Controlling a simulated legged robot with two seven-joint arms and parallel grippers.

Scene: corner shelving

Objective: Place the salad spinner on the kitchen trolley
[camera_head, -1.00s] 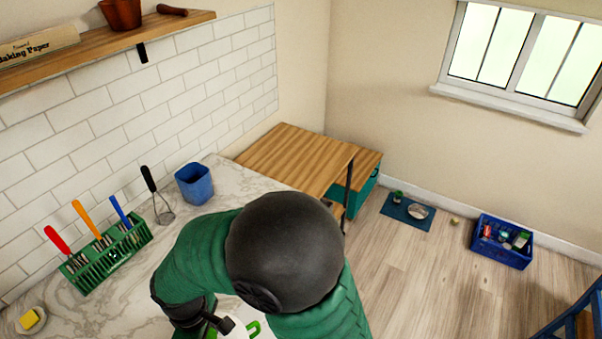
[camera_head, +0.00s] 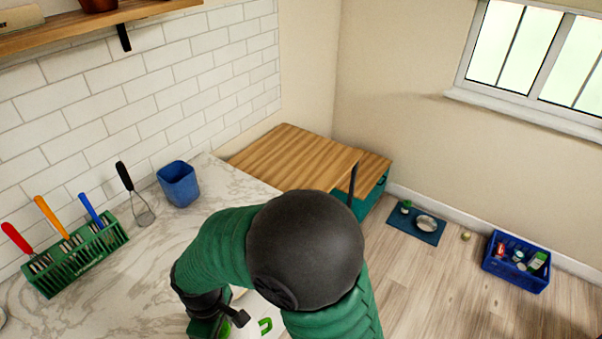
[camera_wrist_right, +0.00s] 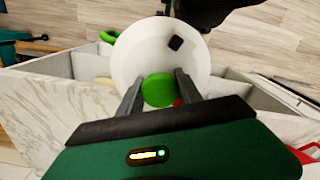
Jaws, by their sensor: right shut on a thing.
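The salad spinner is a white round body with a green knob and a green handle. It fills the upper middle of the right wrist view (camera_wrist_right: 147,52). In the head view only a white part with the green handle (camera_head: 265,324) shows at the bottom edge, mostly hidden by my right arm. My right gripper (camera_wrist_right: 158,88) is shut on the spinner's green knob; its wrist shows low in the head view. A wooden-topped unit (camera_head: 292,158) with dark legs stands in the corner beyond the counter, likely the kitchen trolley; its top is bare. My left gripper is out of view.
A blue mat (camera_head: 412,226) and a blue crate (camera_head: 516,262) lie on the floor.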

